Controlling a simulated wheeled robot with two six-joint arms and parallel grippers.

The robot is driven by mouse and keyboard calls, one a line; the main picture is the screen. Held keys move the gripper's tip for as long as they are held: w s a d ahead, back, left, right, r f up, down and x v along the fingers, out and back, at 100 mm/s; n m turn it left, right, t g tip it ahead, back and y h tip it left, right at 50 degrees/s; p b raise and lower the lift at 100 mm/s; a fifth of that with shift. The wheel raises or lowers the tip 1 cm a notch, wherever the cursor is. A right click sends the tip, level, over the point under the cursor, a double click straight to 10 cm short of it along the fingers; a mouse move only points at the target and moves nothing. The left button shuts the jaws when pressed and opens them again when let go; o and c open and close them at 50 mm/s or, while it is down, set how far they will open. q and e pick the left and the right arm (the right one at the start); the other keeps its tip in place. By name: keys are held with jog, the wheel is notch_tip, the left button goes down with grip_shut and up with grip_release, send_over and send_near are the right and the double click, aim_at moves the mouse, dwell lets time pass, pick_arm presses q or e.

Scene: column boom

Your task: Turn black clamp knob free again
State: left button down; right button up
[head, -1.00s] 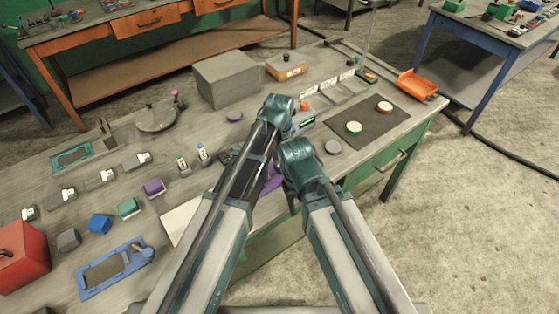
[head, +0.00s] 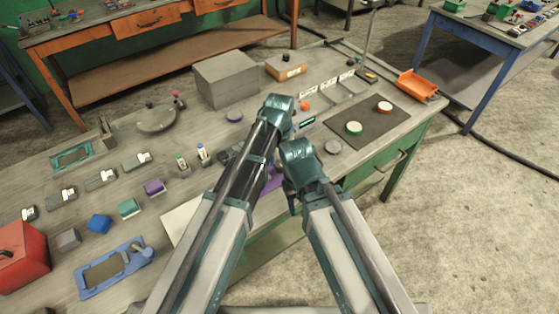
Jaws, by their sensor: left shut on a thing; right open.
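I cannot make out the black clamp knob; my arms cover the bench around where they work. My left gripper (head: 280,104) shows as a teal wrist end above the middle of the bench. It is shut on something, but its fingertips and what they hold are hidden. My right gripper (head: 297,160) is lower and just to the right, close beside the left forearm. It is open, with its fingers mostly hidden below its teal wrist. A purple piece (head: 273,180) shows between the two arms. A dark grey part (head: 225,157) shows just left of my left forearm.
A grey box (head: 226,80) and an orange box (head: 287,67) stand behind. A dark mat (head: 370,122) with red and green discs lies right, near an orange tray (head: 417,85). Several small blocks, a blue frame (head: 113,268) and a red box (head: 20,258) stand left.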

aim_at(279, 164)
pick_arm(q)
jog(key=shift+n, duration=0.5)
jog(key=shift+c, duration=1.9)
grip_release()
jog(key=shift+r, duration=0.1)
notch_tip(279, 164, up, 14)
jog(key=p, duration=1.4)
jog(key=shift+f, duration=0.2)
